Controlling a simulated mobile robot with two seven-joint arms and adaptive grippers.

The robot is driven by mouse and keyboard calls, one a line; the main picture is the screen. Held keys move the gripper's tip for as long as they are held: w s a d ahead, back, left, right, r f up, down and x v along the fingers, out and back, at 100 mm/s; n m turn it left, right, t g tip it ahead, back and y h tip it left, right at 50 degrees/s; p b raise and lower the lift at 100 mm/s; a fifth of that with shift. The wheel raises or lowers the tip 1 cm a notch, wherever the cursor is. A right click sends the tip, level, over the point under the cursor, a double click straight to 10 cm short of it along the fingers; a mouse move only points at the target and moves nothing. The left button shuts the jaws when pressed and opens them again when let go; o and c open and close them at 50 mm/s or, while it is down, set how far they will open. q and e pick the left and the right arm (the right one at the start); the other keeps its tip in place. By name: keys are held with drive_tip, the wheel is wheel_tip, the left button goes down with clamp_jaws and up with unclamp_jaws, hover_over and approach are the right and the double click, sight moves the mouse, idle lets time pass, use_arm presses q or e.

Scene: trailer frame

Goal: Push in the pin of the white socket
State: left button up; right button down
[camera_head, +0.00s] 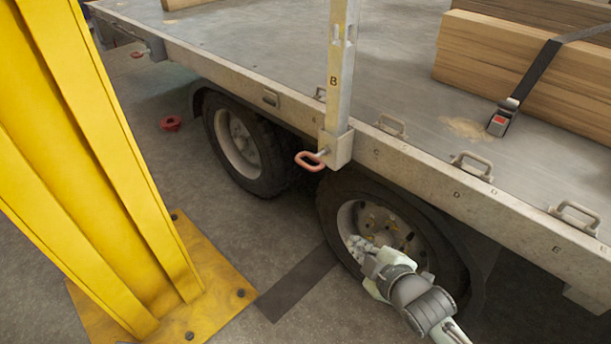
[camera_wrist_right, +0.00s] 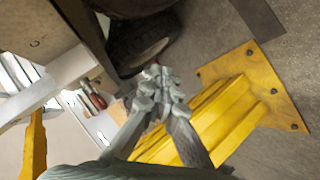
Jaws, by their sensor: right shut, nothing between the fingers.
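A pale grey-white socket (camera_head: 336,149) sits at the trailer's edge and holds an upright post (camera_head: 340,75) marked B. Its pin has a red loop handle (camera_head: 311,161) that sticks out to the left, with a short length of metal shaft showing between handle and socket. My right gripper (camera_head: 358,245) is below and to the right of the pin, in front of a wheel and apart from the socket. In the right wrist view its fingers (camera_wrist_right: 158,84) are together and empty. My left gripper is in neither view.
A yellow pillar (camera_head: 95,150) on a bolted base plate stands at the left. The trailer bed (camera_head: 270,50) carries strapped timber (camera_head: 520,60). Wheels (camera_head: 240,140) are below its edge. A second red handle (camera_head: 137,54) is at the far left, and a red object (camera_head: 171,123) lies on the floor.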

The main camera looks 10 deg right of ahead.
sight(315, 157)
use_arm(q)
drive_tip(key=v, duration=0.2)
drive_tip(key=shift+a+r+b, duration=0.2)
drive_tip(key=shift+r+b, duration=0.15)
use_arm(e)
drive_tip(key=w+a+r+n+t+y, duration=0.2)
drive_tip(key=a+r+n+y, duration=0.3)
drive_tip(key=a+r+n, duration=0.3)
wheel_tip(315, 157, up, 3)
drive_tip(key=shift+r+t, duration=0.2)
drive_tip(key=shift+t, duration=0.7)
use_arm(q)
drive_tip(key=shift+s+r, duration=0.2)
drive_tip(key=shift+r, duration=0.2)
use_arm(e)
drive_tip(key=w+a+f, duration=0.1)
drive_tip(key=w, duration=1)
drive_tip(key=shift+w+a+f, duration=0.15)
drive_tip(key=shift+w+f, duration=0.1)
drive_tip(key=shift+f, duration=0.05)
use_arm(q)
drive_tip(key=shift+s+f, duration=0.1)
